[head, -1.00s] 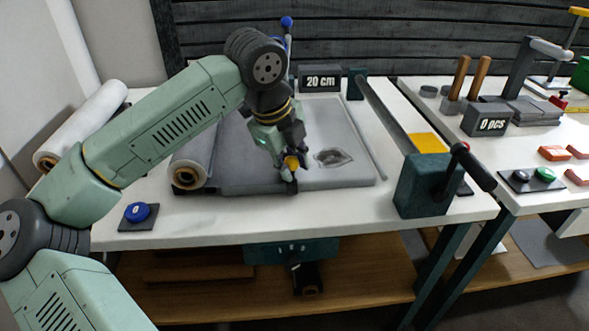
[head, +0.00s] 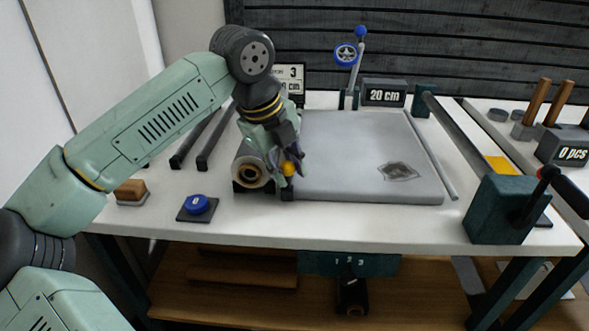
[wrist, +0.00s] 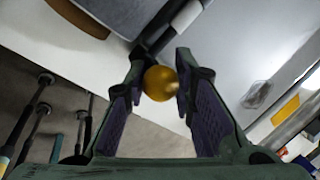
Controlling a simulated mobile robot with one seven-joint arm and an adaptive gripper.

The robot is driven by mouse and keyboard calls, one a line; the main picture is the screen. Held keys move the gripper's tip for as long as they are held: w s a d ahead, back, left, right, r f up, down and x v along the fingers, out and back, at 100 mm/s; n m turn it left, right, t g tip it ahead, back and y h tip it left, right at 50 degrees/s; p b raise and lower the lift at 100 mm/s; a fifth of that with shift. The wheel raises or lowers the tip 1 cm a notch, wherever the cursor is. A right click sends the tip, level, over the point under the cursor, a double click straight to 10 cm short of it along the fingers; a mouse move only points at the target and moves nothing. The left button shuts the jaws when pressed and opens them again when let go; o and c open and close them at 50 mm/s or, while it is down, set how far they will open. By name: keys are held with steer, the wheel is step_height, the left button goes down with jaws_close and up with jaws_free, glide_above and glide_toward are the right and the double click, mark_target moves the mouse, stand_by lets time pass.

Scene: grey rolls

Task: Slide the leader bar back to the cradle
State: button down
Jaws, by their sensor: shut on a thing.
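My gripper (head: 287,170) is shut on the yellow knob (head: 288,169) at the near end of the dark leader bar (head: 287,192). In the wrist view the knob (wrist: 160,83) sits between the fingers, with the dark bar (wrist: 150,42) beyond it. The bar is at the left side of the grey bed (head: 340,160), close to the roll (head: 246,170). The roll has a brown core end and rests on a dark support (head: 240,187), which appears to be the cradle. My gripper and arm hide much of the bar and part of the roll.
A blue button (head: 198,204) and a wooden-topped block (head: 131,190) are at the front left. Two dark rails (head: 205,145) lie left of the roll. A dark green block with a crank (head: 500,208) stands at the right. The bed is clear except for a grey patch (head: 400,171).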

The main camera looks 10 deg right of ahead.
steer(key=shift+w+a+r, duration=0.1)
steer(key=shift+w+a, duration=0.05)
steer(key=c, duration=1.6)
jaws_free()
steer(key=shift+a, duration=0.15)
steer(key=shift+o, duration=1.4)
steer(key=v, duration=1.2)
